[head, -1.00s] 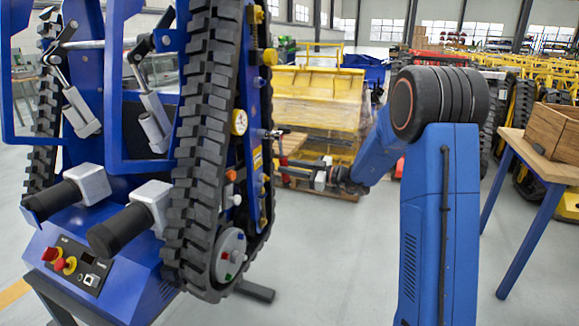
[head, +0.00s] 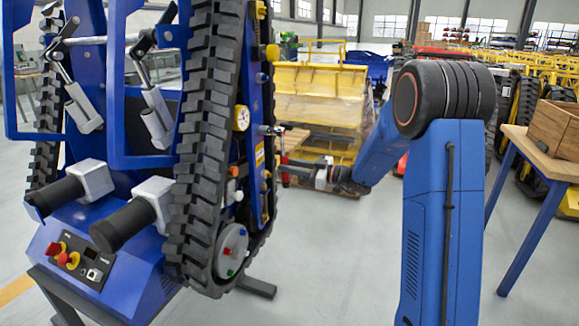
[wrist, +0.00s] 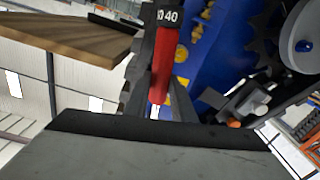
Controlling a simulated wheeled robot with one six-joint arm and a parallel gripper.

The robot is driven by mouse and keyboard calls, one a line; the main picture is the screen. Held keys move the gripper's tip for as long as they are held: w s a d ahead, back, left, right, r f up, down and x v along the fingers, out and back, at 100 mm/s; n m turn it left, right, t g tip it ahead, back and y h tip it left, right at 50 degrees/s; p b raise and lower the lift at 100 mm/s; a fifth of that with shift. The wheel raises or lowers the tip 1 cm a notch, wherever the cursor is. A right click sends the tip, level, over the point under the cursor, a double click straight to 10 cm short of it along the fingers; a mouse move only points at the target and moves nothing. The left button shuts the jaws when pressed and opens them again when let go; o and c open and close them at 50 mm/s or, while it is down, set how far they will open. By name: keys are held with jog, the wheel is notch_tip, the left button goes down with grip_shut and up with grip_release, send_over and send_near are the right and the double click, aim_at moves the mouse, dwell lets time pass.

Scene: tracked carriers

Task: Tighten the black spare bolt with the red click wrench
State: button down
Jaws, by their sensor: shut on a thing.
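The red click wrench (head: 284,172) stands roughly upright beside the right side of the blue tracked carrier in the head view. My gripper (head: 291,171) reaches in from the right and is shut on its red handle. In the wrist view the red handle (wrist: 163,70) runs down the middle, with a black collar marked 40 at its top. In the head view the wrench's dark head (head: 271,130) is at the carrier's side panel. The wrench head is out of the wrist view. I cannot pick out the black spare bolt, nor tell whether the wrench head sits on it.
The blue carrier (head: 258,155) has a black rubber track (head: 205,130) and several coloured knobs along its side panel. A wooden-topped table (head: 540,155) with a wooden crate (head: 556,128) stands at the right. A yellow machine (head: 318,95) stands behind. Grey floor between is clear.

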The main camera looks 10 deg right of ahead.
jog(key=shift+s, duration=0.1)
jog(key=shift+s+a+m, duration=0.35)
jog(key=shift+s+m, duration=0.1)
jog(key=shift+m, duration=0.15)
jog(key=shift+s+a, duration=0.1)
jog(key=shift+s+a+f+m, duration=0.1)
jog(key=shift+s+a+m, duration=0.25)
jog(key=shift+m, duration=0.25)
jog(key=shift+s, duration=0.15)
jog(key=shift+s+a+m, duration=0.35)
jog(key=shift+s+m, duration=0.1)
jog(key=shift+m, duration=0.05)
jog(key=shift+s, duration=0.1)
jog(key=shift+s+a+m, duration=0.35)
jog(key=shift+s+m, duration=0.1)
jog(key=shift+m, duration=0.15)
